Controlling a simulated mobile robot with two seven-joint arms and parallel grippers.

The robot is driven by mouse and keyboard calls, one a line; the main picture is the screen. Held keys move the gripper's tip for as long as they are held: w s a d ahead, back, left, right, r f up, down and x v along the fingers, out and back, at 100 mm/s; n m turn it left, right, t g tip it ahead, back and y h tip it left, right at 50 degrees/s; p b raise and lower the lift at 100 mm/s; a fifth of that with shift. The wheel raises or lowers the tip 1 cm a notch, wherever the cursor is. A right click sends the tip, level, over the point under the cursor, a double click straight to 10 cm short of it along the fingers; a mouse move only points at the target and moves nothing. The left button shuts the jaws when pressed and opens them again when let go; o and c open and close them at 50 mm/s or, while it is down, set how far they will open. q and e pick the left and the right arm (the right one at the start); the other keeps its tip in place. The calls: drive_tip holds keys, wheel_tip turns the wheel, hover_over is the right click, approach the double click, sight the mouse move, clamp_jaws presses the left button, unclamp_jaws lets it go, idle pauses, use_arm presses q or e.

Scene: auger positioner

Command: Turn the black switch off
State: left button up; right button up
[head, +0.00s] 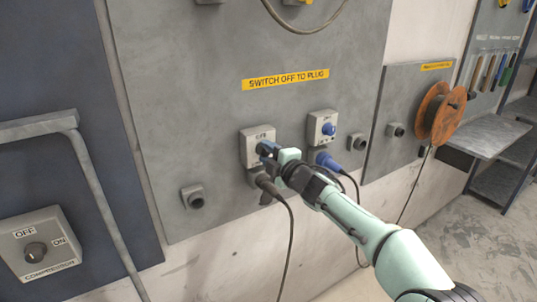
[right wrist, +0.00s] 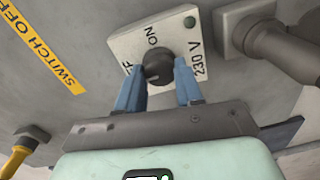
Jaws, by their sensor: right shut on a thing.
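The black switch (right wrist: 158,68) is a round dark knob on a pale switch box (right wrist: 125,42) marked ON and 230 V, with its OFF label partly hidden. The same switch box (head: 256,147) is on the grey wall panel in the head view, where my gripper hides the knob. My right gripper (head: 268,151) is at the front of that box. In the right wrist view its blue fingers (right wrist: 160,82) are on either side of the knob, shut on it. The knob's pointer direction is not clear. My left gripper is not in view.
A dark plug (head: 264,182) with a hanging cable sits below the box. To the right is a box with a blue knob (head: 329,129) and a blue plug (head: 329,161). A compressor switch box (head: 38,249) is at lower left. An orange cable reel (head: 438,112) hangs at right.

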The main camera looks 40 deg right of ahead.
drive_tip(key=o, duration=1)
drive_tip(key=shift+o, duration=0.2)
drive_tip(key=s+a, duration=0.1)
drive_tip(key=s, duration=1.2)
drive_tip(key=shift+a+r+b, duration=0.2)
drive_tip(key=shift+a+b, duration=0.05)
drive_tip(key=shift+b, duration=0.15)
drive_tip(key=shift+s, duration=0.1)
